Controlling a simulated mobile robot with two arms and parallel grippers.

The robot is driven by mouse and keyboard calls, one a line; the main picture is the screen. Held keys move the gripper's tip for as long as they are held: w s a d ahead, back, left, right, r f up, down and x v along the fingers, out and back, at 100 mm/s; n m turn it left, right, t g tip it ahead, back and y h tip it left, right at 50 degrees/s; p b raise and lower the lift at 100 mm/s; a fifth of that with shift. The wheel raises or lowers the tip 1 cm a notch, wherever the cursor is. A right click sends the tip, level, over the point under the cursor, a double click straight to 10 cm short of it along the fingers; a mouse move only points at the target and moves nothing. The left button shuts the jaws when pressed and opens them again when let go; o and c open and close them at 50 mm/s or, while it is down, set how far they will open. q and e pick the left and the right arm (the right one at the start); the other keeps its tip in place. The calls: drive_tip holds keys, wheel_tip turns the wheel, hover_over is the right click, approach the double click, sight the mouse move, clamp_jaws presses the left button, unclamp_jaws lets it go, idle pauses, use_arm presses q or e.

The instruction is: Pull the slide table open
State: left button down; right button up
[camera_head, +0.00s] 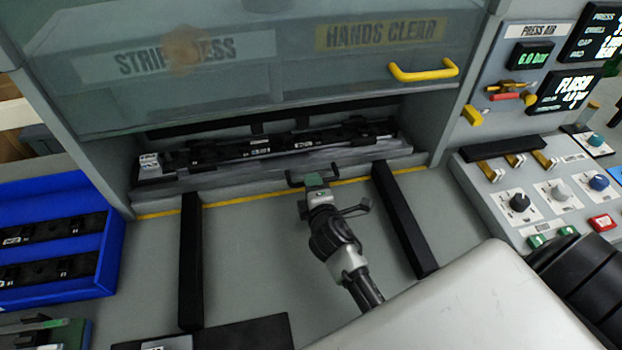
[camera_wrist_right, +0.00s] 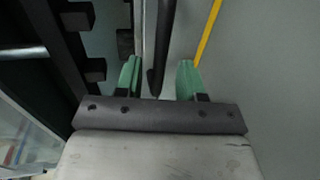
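The grey slide table (camera_head: 235,183) sits inside the press opening, under the raised clear guard, with a long black trim part (camera_head: 265,148) lying on it. A dark bar handle (camera_head: 295,181) is on its front edge. My right gripper (camera_head: 316,181) is at this handle. In the right wrist view, the green fingertips of my right gripper (camera_wrist_right: 159,76) are apart, one on each side of the dark handle bar (camera_wrist_right: 163,35). A gap shows between bar and fingers, so it is open around the handle. My left gripper is not in view.
Two black rails (camera_head: 190,262) (camera_head: 403,220) run forward from the opening, with clear grey bench between them. The guard (camera_head: 260,75) has a yellow handle (camera_head: 423,71). A blue bin (camera_head: 112,250) with trim parts stands left. A control panel (camera_head: 480,200) stands right.

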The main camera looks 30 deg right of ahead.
drive_tip(key=shift+w+d+f, duration=0.1)
drive_tip(key=shift+w+d, duration=0.05)
drive_tip(key=shift+w, duration=0.55)
drive_tip(key=shift+w+d+f, duration=0.1)
drive_tip(key=shift+w+d, duration=0.05)
drive_tip(key=shift+w, duration=0.25)
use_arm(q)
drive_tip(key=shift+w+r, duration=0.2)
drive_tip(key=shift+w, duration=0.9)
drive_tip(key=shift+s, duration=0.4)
use_arm(e)
clamp_jaws()
